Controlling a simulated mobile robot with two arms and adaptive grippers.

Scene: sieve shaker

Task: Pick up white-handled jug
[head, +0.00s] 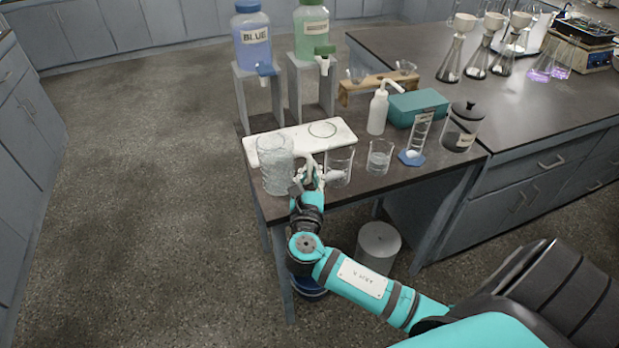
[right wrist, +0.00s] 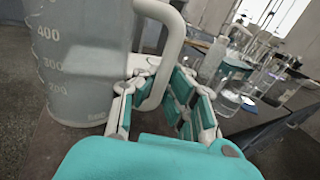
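The clear jug (head: 275,168) with a white handle stands upright at the front left of the dark bench. In the right wrist view the jug (right wrist: 82,60), with volume marks, fills the left side. Its white handle (right wrist: 172,52) curves down between the fingers of my right gripper (right wrist: 162,105). The fingers look apart, with a gap on the right side of the handle. In the head view my right gripper (head: 308,178) is beside the jug, at its handle side, partly hiding it. My left gripper is not in view.
Beakers (head: 379,157) and a graduated cylinder (head: 417,138) stand right of the jug. A white tray (head: 335,136) lies behind it. Blue (head: 252,45) and green (head: 311,38) dispenser bottles stand on racks at the back. The floor to the left is clear.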

